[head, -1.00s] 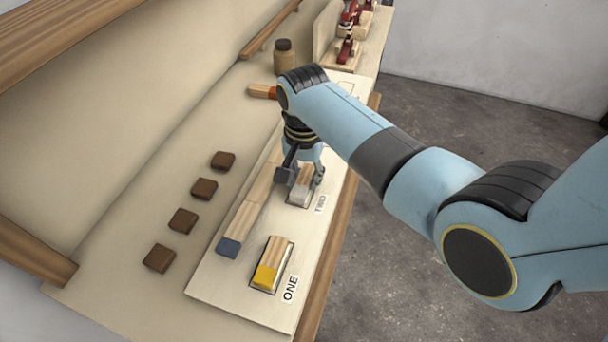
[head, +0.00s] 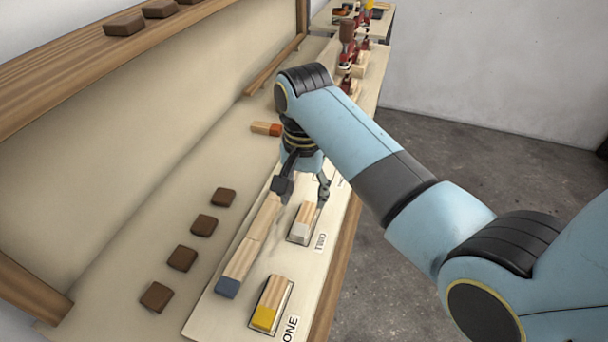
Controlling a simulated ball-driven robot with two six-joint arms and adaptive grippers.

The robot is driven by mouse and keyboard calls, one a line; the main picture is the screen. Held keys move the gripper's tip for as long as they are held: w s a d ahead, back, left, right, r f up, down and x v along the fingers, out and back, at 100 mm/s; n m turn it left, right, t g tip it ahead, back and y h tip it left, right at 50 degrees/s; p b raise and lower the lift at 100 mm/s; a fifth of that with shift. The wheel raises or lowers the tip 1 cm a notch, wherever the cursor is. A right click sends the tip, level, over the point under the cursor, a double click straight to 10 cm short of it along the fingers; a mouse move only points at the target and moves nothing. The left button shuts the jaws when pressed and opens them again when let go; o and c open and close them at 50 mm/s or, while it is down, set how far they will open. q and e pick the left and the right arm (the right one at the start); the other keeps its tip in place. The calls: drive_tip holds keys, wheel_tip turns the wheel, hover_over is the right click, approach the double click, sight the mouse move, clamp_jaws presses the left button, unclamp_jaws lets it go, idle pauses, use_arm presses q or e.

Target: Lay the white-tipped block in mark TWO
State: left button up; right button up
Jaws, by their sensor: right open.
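The white-tipped block (head: 304,219) lies inside the outlined mark TWO (head: 293,239) on the pale board, its white end towards me. The label TWO (head: 320,242) is beside it on the right. My right gripper (head: 302,192) is open above the far end of the block, its fingers apart on either side. I cannot tell whether a finger still touches the block. The left gripper is not in view.
A yellow-tipped block (head: 270,300) lies in mark ONE. An orange-tipped block (head: 266,128) is further back. Several brown pads (head: 182,258) line the left of the bench.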

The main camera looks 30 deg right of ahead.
wheel_tip(320, 180, up, 5)
drive_tip(key=shift+r, duration=0.1)
idle(0.6)
drive_tip(key=s+d+r+n+t+h, duration=0.1)
drive_tip(key=s+d+r+n+t, duration=0.3)
drive_tip(key=s, duration=0.7)
drive_tip(key=s+d+r+n, duration=0.1)
drive_tip(key=s+n, duration=0.5)
drive_tip(key=s, duration=0.5)
wheel_tip(320, 180, down, 37)
drive_tip(key=s+d+g+b, duration=0.1)
drive_tip(key=d+g+b, duration=0.15)
drive_tip(key=b, duration=0.85)
drive_tip(key=s+f+b, duration=0.5)
drive_tip(key=s+f, duration=0.4)
drive_tip(key=f, duration=0.4)
drive_tip(key=s+d+f+b, duration=0.1)
drive_tip(key=s+f+b, duration=0.3)
drive_tip(key=s+f, duration=0.6)
wheel_tip(320, 180, down, 3)
drive_tip(key=shift+d+f+b, duration=0.1)
drive_tip(key=shift+d+b, duration=0.05)
drive_tip(key=shift+b, duration=0.2)
